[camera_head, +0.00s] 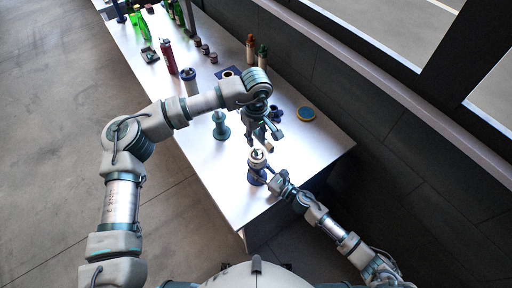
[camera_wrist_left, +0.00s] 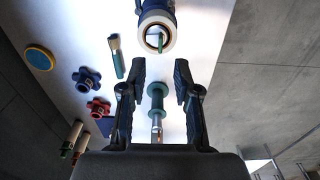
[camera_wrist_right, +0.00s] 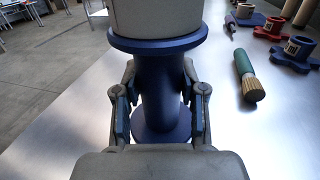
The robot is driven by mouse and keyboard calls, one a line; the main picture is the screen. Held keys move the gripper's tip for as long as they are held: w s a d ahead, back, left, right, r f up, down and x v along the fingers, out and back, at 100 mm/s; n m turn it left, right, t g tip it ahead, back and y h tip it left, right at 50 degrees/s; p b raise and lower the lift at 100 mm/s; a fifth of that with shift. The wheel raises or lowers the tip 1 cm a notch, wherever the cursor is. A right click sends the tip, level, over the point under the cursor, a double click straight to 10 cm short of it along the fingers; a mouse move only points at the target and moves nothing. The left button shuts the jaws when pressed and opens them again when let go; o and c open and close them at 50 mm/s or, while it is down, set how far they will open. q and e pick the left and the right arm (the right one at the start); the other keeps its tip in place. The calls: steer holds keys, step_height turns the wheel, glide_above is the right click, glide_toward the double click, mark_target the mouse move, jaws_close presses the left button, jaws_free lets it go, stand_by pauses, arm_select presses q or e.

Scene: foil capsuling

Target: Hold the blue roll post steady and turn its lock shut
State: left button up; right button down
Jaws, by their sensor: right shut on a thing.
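The blue roll post (camera_head: 257,176) stands upright near the table's front corner, carrying a pale roll (camera_head: 257,157). In the right wrist view, my right gripper (camera_wrist_right: 160,108) is shut around the blue post stem (camera_wrist_right: 160,85), below its upper flange. In the left wrist view, the post's round top (camera_wrist_left: 157,33) shows from above with a small green lock piece (camera_wrist_left: 160,42) in its opening. My left gripper (camera_head: 262,143) is open and empty, above and beyond the post. Its fingers (camera_wrist_left: 158,82) are spread, apart from the post top.
A teal spool-like post (camera_head: 220,126) stands farther left. A green-handled brush (camera_wrist_right: 244,68), blue (camera_wrist_left: 86,80) and red (camera_wrist_left: 98,107) knobs and a yellow-topped disc (camera_head: 306,114) lie nearby. Bottles (camera_head: 169,58) stand farther back. The front-left tabletop is clear.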

arm_select(q)
step_height(320, 180, down, 7)
steer(key=shift+r, duration=0.15)
jaws_close()
